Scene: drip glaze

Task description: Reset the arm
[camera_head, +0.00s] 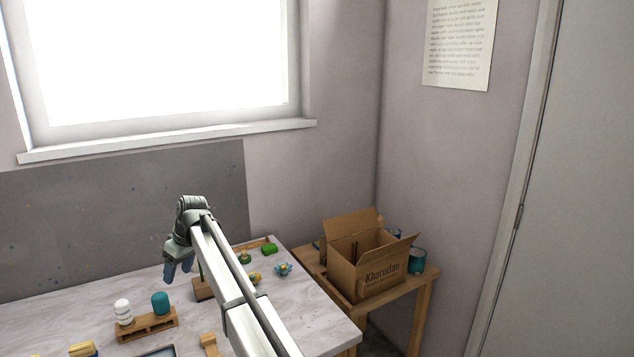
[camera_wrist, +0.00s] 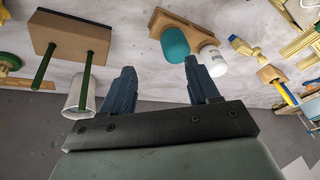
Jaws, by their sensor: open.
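My gripper (camera_head: 179,268) is raised above the table, left of the middle in the head view, with its arm reaching in from the lower right. In the wrist view its two dark blue fingers (camera_wrist: 158,88) stand wide apart with nothing held between them. Past the fingertips, in the wrist view, a teal cup-like piece (camera_wrist: 175,45) and a white striped one (camera_wrist: 212,61) stand on a small wooden stand (camera_wrist: 158,20). In the head view the teal piece (camera_head: 160,303) and the white one (camera_head: 123,312) stand on that stand (camera_head: 148,325), below and left of the gripper.
A wooden block with green rods (camera_wrist: 72,38) has a white cup (camera_wrist: 80,97) on one. An open cardboard box (camera_head: 372,272) stands on a side table.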

